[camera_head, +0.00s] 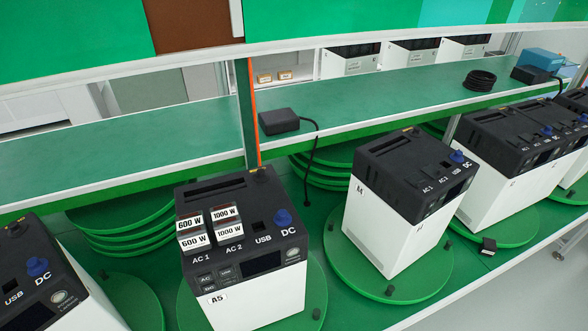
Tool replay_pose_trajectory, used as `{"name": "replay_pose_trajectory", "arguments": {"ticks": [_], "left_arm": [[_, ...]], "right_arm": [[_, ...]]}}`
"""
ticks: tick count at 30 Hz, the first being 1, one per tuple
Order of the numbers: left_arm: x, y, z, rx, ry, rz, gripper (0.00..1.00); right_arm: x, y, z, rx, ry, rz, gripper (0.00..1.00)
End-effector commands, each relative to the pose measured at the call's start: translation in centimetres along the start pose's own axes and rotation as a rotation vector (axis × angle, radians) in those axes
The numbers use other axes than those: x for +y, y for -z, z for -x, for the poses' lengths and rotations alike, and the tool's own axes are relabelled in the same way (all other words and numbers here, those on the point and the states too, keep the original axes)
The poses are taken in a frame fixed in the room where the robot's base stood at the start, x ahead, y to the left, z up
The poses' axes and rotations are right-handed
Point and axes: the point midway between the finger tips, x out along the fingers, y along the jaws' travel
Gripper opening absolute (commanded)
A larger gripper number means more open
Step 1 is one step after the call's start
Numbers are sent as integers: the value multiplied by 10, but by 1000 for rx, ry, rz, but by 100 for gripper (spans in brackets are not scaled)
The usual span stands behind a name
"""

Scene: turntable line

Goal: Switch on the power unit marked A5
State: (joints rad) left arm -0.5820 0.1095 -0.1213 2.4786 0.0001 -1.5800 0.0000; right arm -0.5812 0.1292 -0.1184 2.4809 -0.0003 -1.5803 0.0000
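The power unit marked A5 (245,307) stands on a green round turntable (315,290) at the front middle. A blue knob (283,217) sits above the DC mark. Blocks marked 600 W (195,240) and 1000 W (230,232) stand over AC 1 and AC 2. Neither gripper is in view.
Unit A4 (390,230) stands on its own turntable to the right, with further units beyond. Another unit (60,300) is cut off at lower left. A green shelf (380,97) behind carries a black adapter (279,121) with a hanging cable and a black coil (480,80).

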Motion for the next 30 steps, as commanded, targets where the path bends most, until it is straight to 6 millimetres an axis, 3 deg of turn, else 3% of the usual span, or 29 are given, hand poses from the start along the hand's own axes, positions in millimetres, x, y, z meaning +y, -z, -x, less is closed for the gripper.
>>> {"name": "replay_pose_trajectory", "arguments": {"ticks": [5, 16, 30], "left_arm": [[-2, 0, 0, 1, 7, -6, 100], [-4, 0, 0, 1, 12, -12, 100], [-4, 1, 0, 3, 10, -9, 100]], "right_arm": [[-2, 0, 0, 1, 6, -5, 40], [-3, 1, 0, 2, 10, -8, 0], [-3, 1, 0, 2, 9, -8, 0]]}}
